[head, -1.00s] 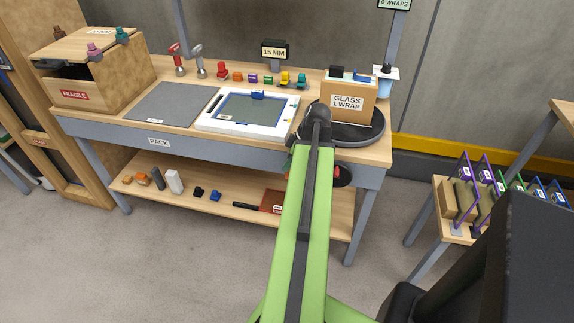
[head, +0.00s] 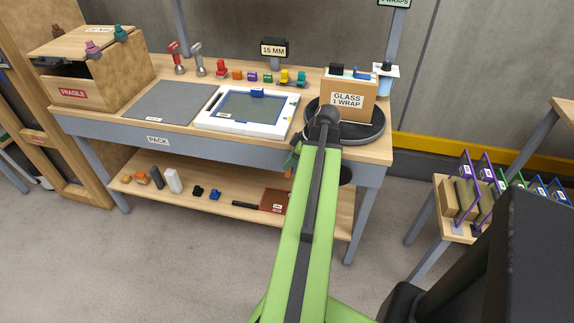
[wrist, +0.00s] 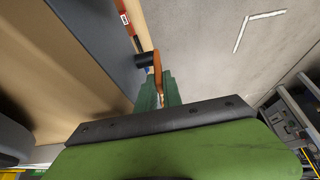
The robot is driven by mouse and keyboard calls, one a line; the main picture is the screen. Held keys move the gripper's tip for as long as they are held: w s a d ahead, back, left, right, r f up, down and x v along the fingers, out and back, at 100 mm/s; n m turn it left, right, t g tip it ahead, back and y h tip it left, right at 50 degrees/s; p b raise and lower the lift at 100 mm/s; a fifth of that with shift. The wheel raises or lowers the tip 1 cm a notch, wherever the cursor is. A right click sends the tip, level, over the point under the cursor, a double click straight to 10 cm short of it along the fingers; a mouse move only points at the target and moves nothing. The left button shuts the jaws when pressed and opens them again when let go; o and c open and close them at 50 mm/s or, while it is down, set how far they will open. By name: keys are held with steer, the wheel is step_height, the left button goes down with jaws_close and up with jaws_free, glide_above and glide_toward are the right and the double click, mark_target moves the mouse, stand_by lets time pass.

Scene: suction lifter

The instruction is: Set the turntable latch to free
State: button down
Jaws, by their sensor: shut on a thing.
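The turntable (head: 377,137) is a black round disc at the right end of the bench, with a cardboard box (head: 347,103) labelled "GLASS 1 WRAP" standing on it. In the wrist view the latch lever (wrist: 157,66) is a thin orange bar beside a black cylindrical pivot (wrist: 146,60) on the grey bench front. My gripper (wrist: 160,93) has its green jaws shut on the orange lever. In the head view my gripper (head: 292,160) shows only partly, left of my green arm below the bench edge. My arm hides most of the latch there.
A white frame with a grey-green pad (head: 255,108) lies left of the turntable. A lower shelf (head: 235,215) below holds a red tray (head: 274,201) and several small items. A side rack (head: 465,205) stands at right. The floor in front is clear.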

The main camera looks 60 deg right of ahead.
steer(key=shift+s, duration=0.15)
steer(key=c, duration=1.5)
jaws_free()
steer(key=p+v, duration=1.5)
steer(key=v, duration=0.2)
steer(key=shift+s+d, duration=0.15)
steer(key=shift+s, duration=0.15)
